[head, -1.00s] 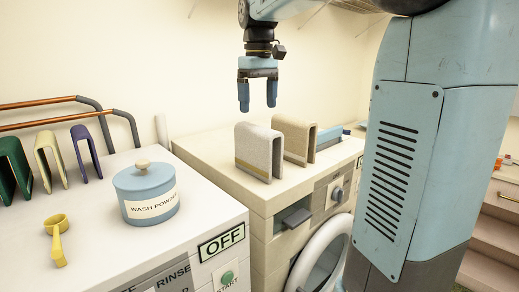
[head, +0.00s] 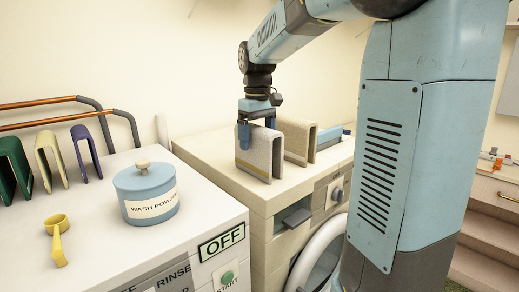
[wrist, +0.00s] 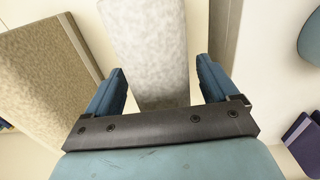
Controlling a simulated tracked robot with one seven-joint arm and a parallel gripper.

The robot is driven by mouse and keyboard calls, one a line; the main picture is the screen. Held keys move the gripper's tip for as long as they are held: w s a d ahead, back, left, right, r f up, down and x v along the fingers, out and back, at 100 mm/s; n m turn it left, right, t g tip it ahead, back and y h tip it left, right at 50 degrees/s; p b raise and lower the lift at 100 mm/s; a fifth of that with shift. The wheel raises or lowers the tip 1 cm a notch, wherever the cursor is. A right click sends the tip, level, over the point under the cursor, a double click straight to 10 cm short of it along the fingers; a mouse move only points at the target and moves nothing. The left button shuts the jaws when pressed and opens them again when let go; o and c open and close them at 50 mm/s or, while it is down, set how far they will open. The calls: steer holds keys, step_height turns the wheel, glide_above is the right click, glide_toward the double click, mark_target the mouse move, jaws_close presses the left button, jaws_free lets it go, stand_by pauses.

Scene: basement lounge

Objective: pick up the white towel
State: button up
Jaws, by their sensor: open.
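The white towel (head: 258,158), pale with a yellow stripe near its bottom, stands folded over like an upside-down U on the right-hand machine. My gripper (head: 257,131) is open and points down at the towel's top, one finger on each side of it. In the wrist view the white towel (wrist: 152,40) lies between the two fingers of my gripper (wrist: 162,72), with gaps at both sides. The fingers do not appear closed on it. In the head view the gripper hides part of the towel's top.
A beige folded towel (head: 299,141) stands close behind on the right; it fills the left of the wrist view (wrist: 45,75). The left machine holds a blue wash powder jar (head: 146,195), a yellow scoop (head: 58,240), and green, yellow and purple folded cloths (head: 86,152).

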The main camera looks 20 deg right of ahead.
steer(key=c, duration=1.2)
steer(key=shift+o, duration=0.2)
steer(key=shift+r, duration=0.1)
